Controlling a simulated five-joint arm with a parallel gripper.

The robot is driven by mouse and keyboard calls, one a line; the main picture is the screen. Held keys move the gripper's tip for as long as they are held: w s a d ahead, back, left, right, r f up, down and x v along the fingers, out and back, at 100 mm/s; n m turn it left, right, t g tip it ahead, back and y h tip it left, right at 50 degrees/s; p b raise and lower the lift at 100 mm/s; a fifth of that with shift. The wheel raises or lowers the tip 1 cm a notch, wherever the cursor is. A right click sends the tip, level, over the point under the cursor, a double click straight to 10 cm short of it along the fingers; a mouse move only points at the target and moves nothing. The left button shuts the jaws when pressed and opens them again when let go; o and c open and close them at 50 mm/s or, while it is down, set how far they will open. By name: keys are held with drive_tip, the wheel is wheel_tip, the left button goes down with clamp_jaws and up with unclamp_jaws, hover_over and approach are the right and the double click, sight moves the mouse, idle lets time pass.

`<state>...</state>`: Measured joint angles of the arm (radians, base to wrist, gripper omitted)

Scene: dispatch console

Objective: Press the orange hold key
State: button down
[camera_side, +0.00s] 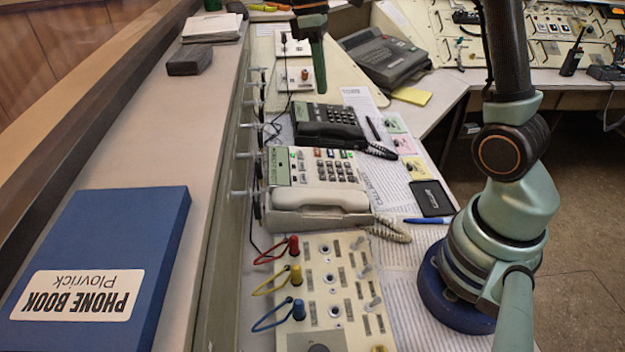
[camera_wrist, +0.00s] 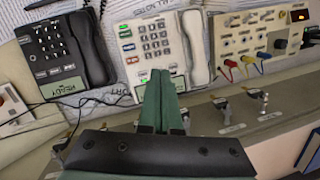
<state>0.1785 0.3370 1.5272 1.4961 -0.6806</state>
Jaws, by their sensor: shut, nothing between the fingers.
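A white desk phone (camera_side: 315,182) with a handset, number keys and a row of small coloured keys (camera_side: 330,153) stands mid-console. It also shows in the wrist view (camera_wrist: 155,45), its coloured keys (camera_wrist: 127,46) down the left side. My gripper (camera_side: 321,90) is shut and empty, pointing down in the side view above the console around the black phone. In the wrist view my gripper (camera_wrist: 161,75) overlaps the lower edge of the white phone, hiding part of its display. I see no contact with a key.
A black phone (camera_side: 328,126) stands beside the white one. A patch panel (camera_side: 340,290) with red, yellow and blue plugs is at the front. A raised ledge with a blue phone book (camera_side: 110,240) runs along the left. Papers and a blue pen (camera_side: 427,221) lie to the right.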

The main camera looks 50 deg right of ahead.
sight(317, 150)
drive_tip(key=w+d+f+n+g+y, duration=0.1)
drive_tip(key=w+d+f+n+g, duration=0.1)
drive_tip(key=f, duration=0.5)
drive_tip(key=shift+w+d+f+n+g, duration=0.2)
drive_tip(key=shift+d+n+g, duration=0.2)
drive_tip(key=shift+d+g, duration=0.55)
drive_tip(key=shift+d+f, duration=0.1)
drive_tip(key=shift+f, duration=0.05)
drive_tip(key=shift+w+a+f, duration=0.15)
drive_tip(key=shift+f, duration=1.25)
drive_tip(key=shift+w+a+f, duration=0.15)
drive_tip(key=shift+a+f, duration=0.05)
drive_tip(key=shift+f, duration=1.2)
drive_tip(key=shift+w+a+f, duration=0.15)
drive_tip(key=shift+f, duration=1.25)
drive_tip(key=shift+f, duration=0.15)
drive_tip(key=shift+f, duration=0.3)
drive_tip(key=shift+w+a+f, duration=0.1)
drive_tip(key=shift+f, duration=0.2)
drive_tip(key=shift+r, duration=0.75)
